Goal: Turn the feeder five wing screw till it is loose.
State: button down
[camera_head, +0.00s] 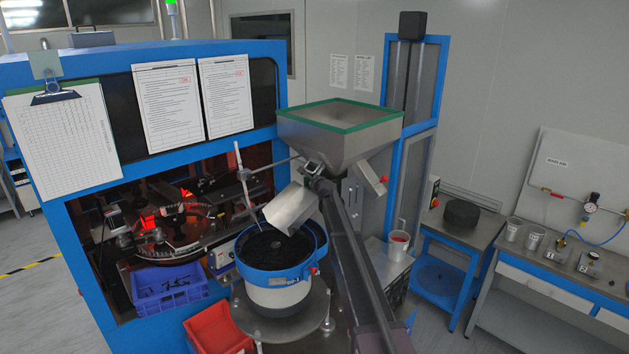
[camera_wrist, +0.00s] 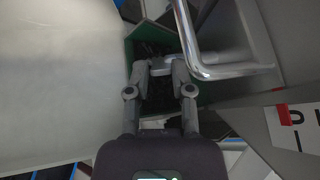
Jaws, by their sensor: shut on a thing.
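My gripper (camera_head: 313,168) is at the end of my arm, just below the front of the grey hopper (camera_head: 335,140) and above the tilted metal chute (camera_head: 291,208). In the wrist view my gripper (camera_wrist: 161,67) has its fingertips on a small light grey piece, which fits the wing screw; the fingers cover most of it, and its wings cannot be made out. A shiny bent metal tube (camera_wrist: 232,70) passes close to the right finger. A green-edged opening with dark small parts lies behind the fingers. In the head view the wing screw is too small to tell.
The round feeder bowl (camera_head: 278,280) with black parts stands below the chute. A blue bin (camera_head: 170,290) and a red bin (camera_head: 214,330) are beside it. A blue-framed machine (camera_head: 255,47) is on the left. A side table (camera_head: 447,228) and a workbench (camera_head: 545,290) stand on the right.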

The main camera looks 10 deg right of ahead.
jog(key=shift+w+a+r+m+g+h+p, duration=0.1)
jog(key=shift+a+m+g+h+p, duration=0.3)
jog(key=shift+h+p, duration=0.45)
jog(key=shift+d, duration=0.1)
jog(key=shift+c, duration=2.4)
grip_release()
jog(key=shift+c, duration=0.3)
